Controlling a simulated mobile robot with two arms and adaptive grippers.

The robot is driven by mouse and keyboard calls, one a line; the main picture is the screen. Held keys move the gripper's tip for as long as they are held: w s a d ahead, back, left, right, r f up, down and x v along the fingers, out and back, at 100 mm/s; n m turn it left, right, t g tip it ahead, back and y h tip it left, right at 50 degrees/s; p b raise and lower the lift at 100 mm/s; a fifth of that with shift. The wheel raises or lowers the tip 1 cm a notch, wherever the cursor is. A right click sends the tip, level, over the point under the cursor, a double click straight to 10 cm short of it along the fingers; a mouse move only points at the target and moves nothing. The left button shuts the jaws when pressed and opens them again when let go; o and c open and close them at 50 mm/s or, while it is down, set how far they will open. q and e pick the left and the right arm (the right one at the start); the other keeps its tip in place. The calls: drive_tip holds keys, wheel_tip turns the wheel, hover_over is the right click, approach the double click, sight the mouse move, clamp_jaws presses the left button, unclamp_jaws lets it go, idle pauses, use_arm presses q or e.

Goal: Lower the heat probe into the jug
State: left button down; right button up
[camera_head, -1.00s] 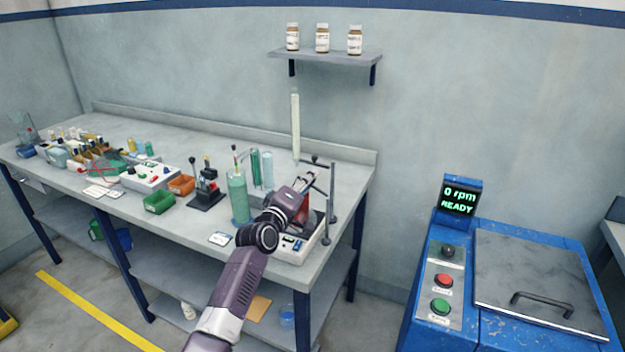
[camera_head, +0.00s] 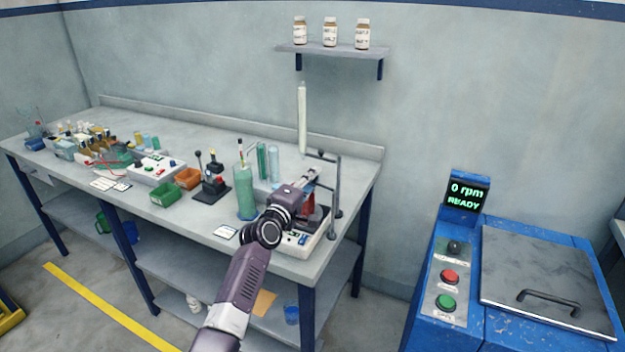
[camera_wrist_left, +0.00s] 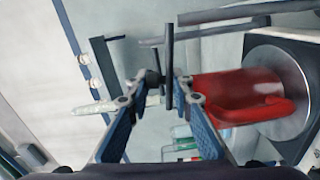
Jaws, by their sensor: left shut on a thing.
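The red jug (camera_wrist_left: 235,97) stands on the round metal plate (camera_wrist_left: 283,92) of a white heater (camera_head: 297,244); in the wrist view it shows sideways, its mouth towards my fingers. In the head view the jug (camera_head: 316,215) is partly hidden by my arm. My left gripper (camera_head: 316,176) is above the jug, by the stand's crossbar. In the wrist view my left gripper (camera_wrist_left: 157,93) is shut on a small dark piece, apparently the heat probe (camera_wrist_left: 154,80), beside a dark bar. The probe's lower end cannot be made out. My right gripper is not in view.
A grey stand post (camera_head: 337,187) rises right of the jug. A tall white tube (camera_head: 302,118) stands behind, and a green cylinder (camera_head: 245,192) stands left of my arm. Orange (camera_head: 188,178) and green bins (camera_head: 165,195) sit farther left. The bench's front right corner is partly clear.

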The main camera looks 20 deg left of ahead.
use_arm(q)
drive_tip(key=c, duration=1.8)
unclamp_jaws()
drive_tip(key=shift+r, duration=0.3)
drive_tip(key=shift+c, duration=0.2)
drive_tip(key=shift+d, duration=0.1)
drive_tip(key=shift+f, duration=0.2)
